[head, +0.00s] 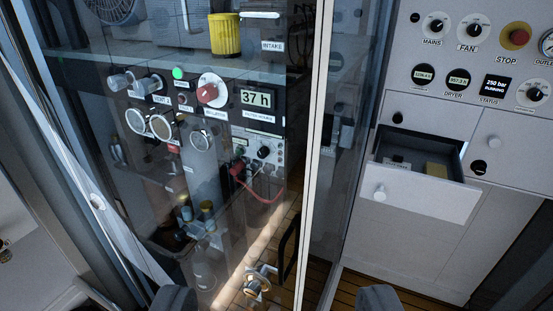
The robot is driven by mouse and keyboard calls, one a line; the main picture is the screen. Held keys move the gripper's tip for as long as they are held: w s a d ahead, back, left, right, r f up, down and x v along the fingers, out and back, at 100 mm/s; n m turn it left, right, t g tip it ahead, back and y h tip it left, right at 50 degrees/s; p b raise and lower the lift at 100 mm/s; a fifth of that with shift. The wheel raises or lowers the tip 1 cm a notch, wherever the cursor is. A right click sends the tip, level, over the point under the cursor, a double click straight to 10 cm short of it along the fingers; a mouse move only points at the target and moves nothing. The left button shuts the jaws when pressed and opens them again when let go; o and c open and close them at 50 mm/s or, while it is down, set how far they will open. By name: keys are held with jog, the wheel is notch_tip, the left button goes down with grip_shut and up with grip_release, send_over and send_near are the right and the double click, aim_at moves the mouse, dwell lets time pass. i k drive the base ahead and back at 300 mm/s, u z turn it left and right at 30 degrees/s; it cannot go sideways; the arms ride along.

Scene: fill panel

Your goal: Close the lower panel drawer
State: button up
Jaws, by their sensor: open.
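The lower panel drawer (425,195) is at the right of the head view, pulled out of a white panel. Its front is white with a round pale knob (380,192). Inside the drawer lie a yellowish block (437,171) and a small dark labelled item (397,163). My gripper (277,297) shows at the bottom edge as two dark fingertips set wide apart. It is open, with nothing seen between the fingers, and it is apart from the drawer, to its lower left.
A glass door (200,160) with a pale vertical edge and a dark handle (284,250) stands left of the drawer. Gauges and a red stop button (515,38) sit above the drawer. A metal valve (258,280) is low behind the glass. Wooden floor (372,290) shows below.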

aim_at(452, 200)
jog(key=k, duration=1.3)
jog(key=z, duration=0.7)
jog(key=i, duration=1.8)
jog(key=u, duration=0.35)
